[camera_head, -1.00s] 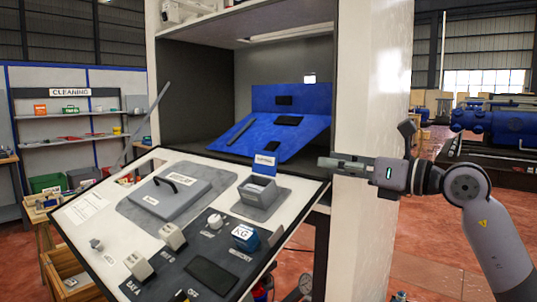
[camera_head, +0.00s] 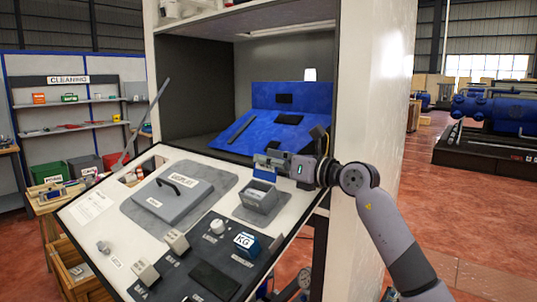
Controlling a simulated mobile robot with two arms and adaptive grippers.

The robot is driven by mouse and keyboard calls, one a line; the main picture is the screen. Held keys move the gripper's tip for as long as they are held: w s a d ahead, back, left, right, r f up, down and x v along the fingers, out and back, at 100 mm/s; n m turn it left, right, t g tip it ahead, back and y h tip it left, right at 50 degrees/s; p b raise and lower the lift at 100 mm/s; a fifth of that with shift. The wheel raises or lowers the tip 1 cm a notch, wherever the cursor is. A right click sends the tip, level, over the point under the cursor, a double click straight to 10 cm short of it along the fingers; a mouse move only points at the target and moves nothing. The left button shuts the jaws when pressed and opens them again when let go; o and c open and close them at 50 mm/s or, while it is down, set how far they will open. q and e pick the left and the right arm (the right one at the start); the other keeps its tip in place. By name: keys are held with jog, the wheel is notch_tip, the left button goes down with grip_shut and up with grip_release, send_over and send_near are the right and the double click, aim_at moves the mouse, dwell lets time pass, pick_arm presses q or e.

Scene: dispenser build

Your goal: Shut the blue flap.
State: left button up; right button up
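A small blue flap (camera_head: 264,174) stands raised at the back of a grey open-topped box (camera_head: 262,201) on the sloping white panel. Its upper part is hidden behind my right gripper. My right gripper (camera_head: 260,161) comes in from the right, with its fingers over the top of the flap. I cannot tell whether they touch it, or whether they are open or shut. My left gripper is not in view.
The white panel (camera_head: 92,208) carries a grey lid with a black handle (camera_head: 177,190), a white knob (camera_head: 217,227) and a blue KG block (camera_head: 246,241). A large blue sloped board (camera_head: 262,132) sits inside the cabinet behind. The cabinet's white side wall (camera_head: 372,100) stands close to my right arm.

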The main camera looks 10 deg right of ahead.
jog(key=shift+w+a, duration=0.15)
jog(key=shift+c, duration=0.4)
grip_shut()
